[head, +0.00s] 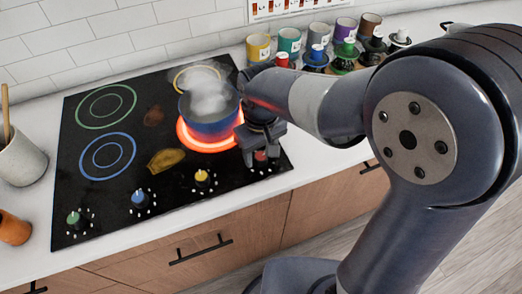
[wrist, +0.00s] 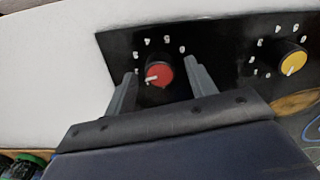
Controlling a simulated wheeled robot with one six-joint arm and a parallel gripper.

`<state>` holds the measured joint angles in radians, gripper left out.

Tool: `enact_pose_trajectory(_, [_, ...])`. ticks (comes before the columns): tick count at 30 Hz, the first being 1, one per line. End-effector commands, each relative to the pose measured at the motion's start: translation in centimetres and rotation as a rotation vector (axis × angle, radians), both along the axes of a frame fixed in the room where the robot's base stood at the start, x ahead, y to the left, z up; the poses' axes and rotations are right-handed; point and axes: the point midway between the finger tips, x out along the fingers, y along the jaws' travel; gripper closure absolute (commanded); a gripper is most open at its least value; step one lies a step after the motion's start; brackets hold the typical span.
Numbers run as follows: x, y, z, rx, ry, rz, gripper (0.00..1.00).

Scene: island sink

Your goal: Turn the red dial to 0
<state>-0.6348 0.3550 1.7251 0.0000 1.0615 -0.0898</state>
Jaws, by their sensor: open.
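The red dial (wrist: 158,72) is on the black stovetop in the wrist view, with white numerals around it, too small to read surely. Its white pointer mark points toward the lower left in that view. My gripper (wrist: 160,68) is open, with one finger on each side of the dial and a gap to it; contact is not visible. In the head view my gripper (head: 262,146) is over the stovetop's front right corner, and the red dial (head: 261,156) shows only partly beneath it.
A yellow dial (head: 201,176) stands beside the red one; blue (head: 138,197) and green (head: 73,218) dials are farther left. The steaming pot is close behind my gripper. Several mugs (head: 289,42) and jars line the back counter. The counter's front edge is near.

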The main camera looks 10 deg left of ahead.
Motion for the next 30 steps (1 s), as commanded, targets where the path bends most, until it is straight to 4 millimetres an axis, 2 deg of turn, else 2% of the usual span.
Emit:
enact_pose_trajectory(9, [0.0, -0.01, -0.33, 0.0, 0.0, 0.0, 0.47])
enact_pose_trajectory(25, [0.01, -0.01, -0.3, 0.0, 0.0, 0.0, 0.9])
enact_pose_trajectory(30, [0.01, -0.01, -0.29, 0.0, 0.0, 0.005, 0.92])
